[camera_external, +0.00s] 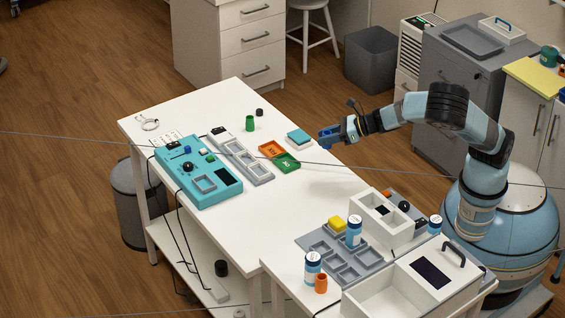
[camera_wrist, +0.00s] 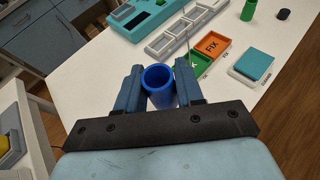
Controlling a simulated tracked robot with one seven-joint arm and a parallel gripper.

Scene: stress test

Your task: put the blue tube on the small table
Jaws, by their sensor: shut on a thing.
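My gripper (camera_external: 333,135) is shut on the blue tube (camera_external: 324,146) and holds it above the right edge of the long white table (camera_external: 230,225). In the wrist view the blue tube (camera_wrist: 158,88) stands between the two blue fingers of my gripper (camera_wrist: 157,78), its open round end facing the camera. A smaller white table (camera_external: 285,292) stands at the near end of the long one, with a grey compartment tray and boxes on it. I cannot tell for certain which surface is the small table.
A teal panel (camera_external: 212,162), a white tray strip (camera_external: 240,160), an orange tray (camera_external: 271,149), a green tray (camera_external: 287,161) and a green cylinder (camera_external: 250,123) are on the long table. White-blue jars (camera_external: 354,231) and an orange cup (camera_external: 321,283) crowd the near table. The long table's near half is mostly clear.

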